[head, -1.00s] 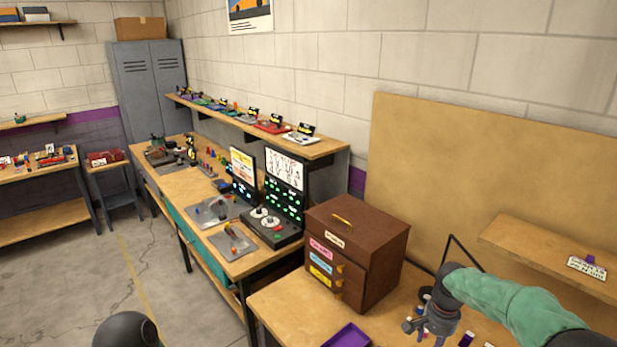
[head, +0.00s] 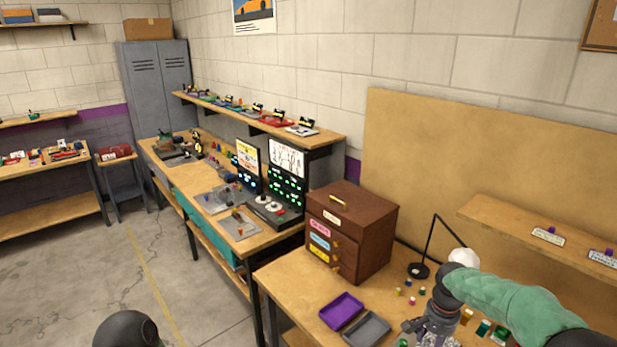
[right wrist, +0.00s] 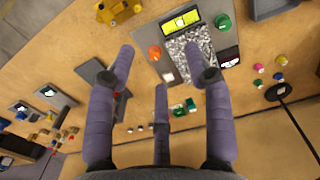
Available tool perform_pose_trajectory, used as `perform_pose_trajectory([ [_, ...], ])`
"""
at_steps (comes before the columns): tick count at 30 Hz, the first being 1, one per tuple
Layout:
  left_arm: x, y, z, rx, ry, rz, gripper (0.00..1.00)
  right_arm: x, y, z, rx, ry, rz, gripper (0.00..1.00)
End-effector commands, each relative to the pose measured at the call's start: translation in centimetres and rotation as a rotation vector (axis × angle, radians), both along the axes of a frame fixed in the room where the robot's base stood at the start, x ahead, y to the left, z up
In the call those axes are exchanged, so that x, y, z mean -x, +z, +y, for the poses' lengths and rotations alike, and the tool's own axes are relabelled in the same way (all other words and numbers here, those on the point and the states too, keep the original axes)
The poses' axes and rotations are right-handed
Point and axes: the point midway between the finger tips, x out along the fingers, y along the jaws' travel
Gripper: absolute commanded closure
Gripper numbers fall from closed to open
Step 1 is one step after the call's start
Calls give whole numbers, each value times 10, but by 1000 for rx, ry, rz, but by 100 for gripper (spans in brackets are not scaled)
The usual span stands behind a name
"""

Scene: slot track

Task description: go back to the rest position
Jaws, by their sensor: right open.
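My right arm comes in from the right in the head view, and its gripper (head: 428,328) is above the near workbench, at the lower right. In the right wrist view the right gripper (right wrist: 160,65) has its purple-grey fingers spread apart, with nothing held between them. Below the fingers lie a grey plate with a yellow-labelled part (right wrist: 182,22), an orange button (right wrist: 154,53) and a green knob (right wrist: 222,21). In the head view a dark rounded part of mine shows at the bottom left; my left gripper is not seen.
A brown drawer cabinet (head: 350,232), a purple tray (head: 341,310), a grey tray (head: 367,329) and a desk lamp (head: 419,271) stand on the near workbench. A wall shelf (head: 520,232) is above its right side. Open floor (head: 90,270) lies at the left.

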Motion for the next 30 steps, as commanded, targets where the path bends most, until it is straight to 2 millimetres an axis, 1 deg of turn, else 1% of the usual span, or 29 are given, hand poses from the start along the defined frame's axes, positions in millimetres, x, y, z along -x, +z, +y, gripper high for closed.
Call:
perform_pose_trajectory([
  [1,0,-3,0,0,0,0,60,1,-11,6,-10,15,3,48],
  [5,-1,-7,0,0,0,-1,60,3,-32,17,-34,50,0,48],
  [11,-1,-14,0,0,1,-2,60,8,-72,40,-78,116,-7,48],
  [14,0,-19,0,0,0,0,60,14,-97,55,-107,156,-13,48],
  [17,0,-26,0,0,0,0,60,22,-127,73,-141,201,-21,48],
  [19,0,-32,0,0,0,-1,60,31,-153,90,-170,238,-26,48],
  [20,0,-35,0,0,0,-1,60,36,-165,97,-185,255,-29,48],
  [21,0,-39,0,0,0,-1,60,45,-184,109,-205,280,-34,48],
  [22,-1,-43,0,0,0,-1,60,52,-198,118,-221,299,-40,48],
  [24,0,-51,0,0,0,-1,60,73,-232,141,-258,343,-51,48],
  [25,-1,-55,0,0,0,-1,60,83,-246,150,-273,362,-58,48],
  [26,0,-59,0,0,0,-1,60,93,-259,159,-286,379,-63,48],
  [27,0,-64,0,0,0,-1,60,108,-276,170,-302,401,-72,48],
  [29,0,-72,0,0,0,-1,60,132,-301,186,-322,433,-83,48],
  [30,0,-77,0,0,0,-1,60,148,-315,195,-331,453,-91,48],
])
